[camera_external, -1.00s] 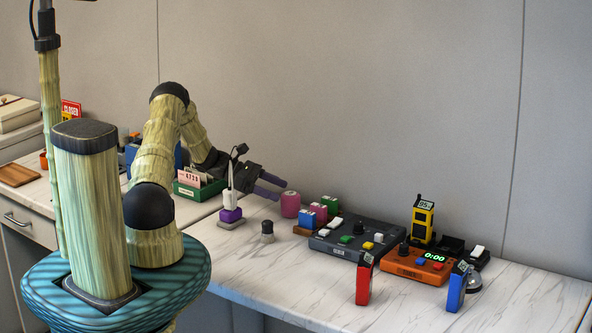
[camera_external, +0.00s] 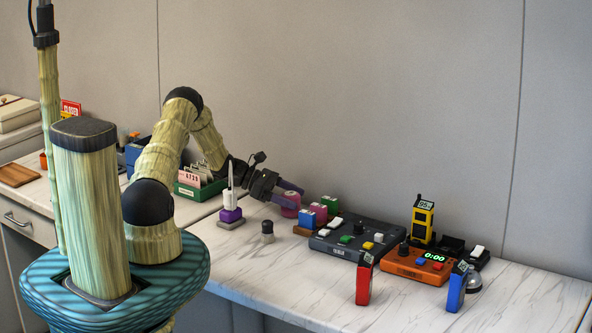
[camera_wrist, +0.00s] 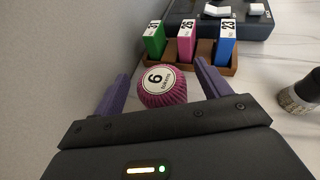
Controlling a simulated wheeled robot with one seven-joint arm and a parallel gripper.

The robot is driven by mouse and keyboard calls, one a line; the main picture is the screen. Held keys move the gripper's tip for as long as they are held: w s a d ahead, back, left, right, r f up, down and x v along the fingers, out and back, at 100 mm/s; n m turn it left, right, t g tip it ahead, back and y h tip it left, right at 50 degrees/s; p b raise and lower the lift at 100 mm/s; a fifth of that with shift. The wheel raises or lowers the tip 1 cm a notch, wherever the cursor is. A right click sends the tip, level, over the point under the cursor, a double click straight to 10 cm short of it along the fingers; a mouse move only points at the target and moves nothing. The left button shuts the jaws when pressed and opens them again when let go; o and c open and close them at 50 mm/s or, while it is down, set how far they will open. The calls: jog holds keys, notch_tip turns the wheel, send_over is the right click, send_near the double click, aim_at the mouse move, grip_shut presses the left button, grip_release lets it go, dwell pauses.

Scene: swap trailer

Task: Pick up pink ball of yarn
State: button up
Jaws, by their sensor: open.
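The pink ball of yarn (camera_wrist: 162,88) has a round white label with a 6. In the wrist view it sits on the counter between the two purple fingers of my gripper (camera_wrist: 160,90), just beyond the palm. The fingers are spread, with a visible space on each side of the ball. In the external view the yarn (camera_external: 290,205) is partly covered by my gripper (camera_external: 289,197), which reaches down to it from the left. I cannot tell from this view how high the fingers are above the counter.
Green, pink and blue cards stand in a brown holder (camera_wrist: 205,60) just past the yarn. A dark control panel (camera_external: 352,240) lies to the right. A dark knobbed piece (camera_external: 267,231) and a purple-based stand (camera_external: 231,215) are near the gripper.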

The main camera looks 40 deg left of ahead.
aim_at(291, 192)
jog(key=shift+c, duration=0.5)
jog(key=c, duration=1)
notch_tip(291, 192, up, 10)
jog(key=shift+r, duration=0.1)
